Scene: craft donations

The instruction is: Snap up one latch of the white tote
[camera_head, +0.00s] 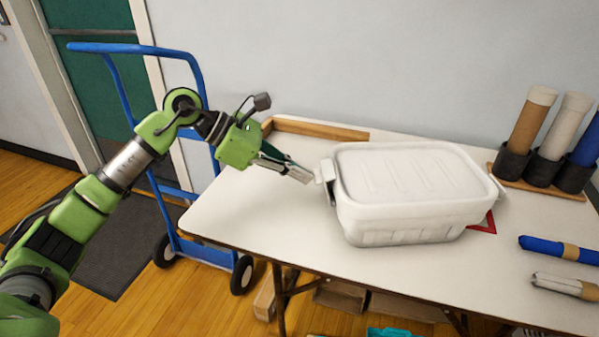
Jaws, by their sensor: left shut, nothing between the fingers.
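A white lidded tote (410,185) stands on the white table. A latch (327,172) on its left end sticks outward from the rim, with a dark gap beneath it. Something small also juts from the tote's right end (500,190), most likely the other latch; its position is hard to tell. My left gripper (308,179) is shut and empty, its fingertips just left of the left-end latch. I cannot tell whether they touch it. My right gripper is not in view.
The table (250,210) is clear left of the tote. Upright rolls in dark holders (543,165) stand at the back right. A blue roll (560,249) and a pale roll (563,286) lie front right. A blue hand truck (165,190) stands left of the table.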

